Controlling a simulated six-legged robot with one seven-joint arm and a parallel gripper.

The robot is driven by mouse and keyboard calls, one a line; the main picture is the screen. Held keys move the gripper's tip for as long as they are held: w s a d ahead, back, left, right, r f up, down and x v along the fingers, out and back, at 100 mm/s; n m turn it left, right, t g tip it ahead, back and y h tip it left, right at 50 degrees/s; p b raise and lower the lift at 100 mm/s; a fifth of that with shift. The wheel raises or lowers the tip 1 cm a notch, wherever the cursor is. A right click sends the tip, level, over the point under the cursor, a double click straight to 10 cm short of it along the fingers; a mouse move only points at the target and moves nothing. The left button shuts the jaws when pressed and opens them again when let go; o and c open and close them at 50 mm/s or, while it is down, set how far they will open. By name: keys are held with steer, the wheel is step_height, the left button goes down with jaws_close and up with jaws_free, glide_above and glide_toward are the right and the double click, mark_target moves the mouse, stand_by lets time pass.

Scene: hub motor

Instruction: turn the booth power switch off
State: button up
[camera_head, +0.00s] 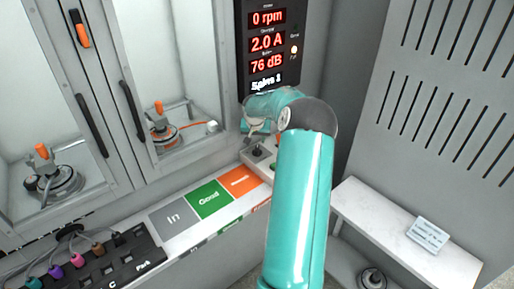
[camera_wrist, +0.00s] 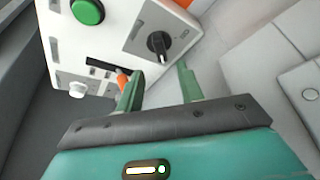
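A black rotary switch (camera_wrist: 158,45) sits on a light grey plate of the control panel (camera_wrist: 110,50); I cannot read its label, so I cannot tell for sure that it is the booth power switch. My gripper (camera_wrist: 159,72) is open, its two green fingers apart, with the rotary switch just beyond the gap between the tips. Nothing shows held. The left finger partly covers an orange-tipped control (camera_wrist: 123,78). In the head view my own arm hides most of the panel and the gripper's fingers.
A green button (camera_wrist: 88,11) and a white knob (camera_wrist: 77,90) are close on the panel. A display (camera_head: 267,45) reads 0 rpm, 2.0 A and 76 dB. Glass-fronted cabinets stand left. A white shelf (camera_head: 390,235) with a card (camera_head: 427,234) is right.

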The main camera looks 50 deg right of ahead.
mark_target(257, 148)
steer(key=x, duration=0.7)
steer(key=shift+w+f, duration=0.1)
steer(key=shift+f, duration=0.2)
jaws_close()
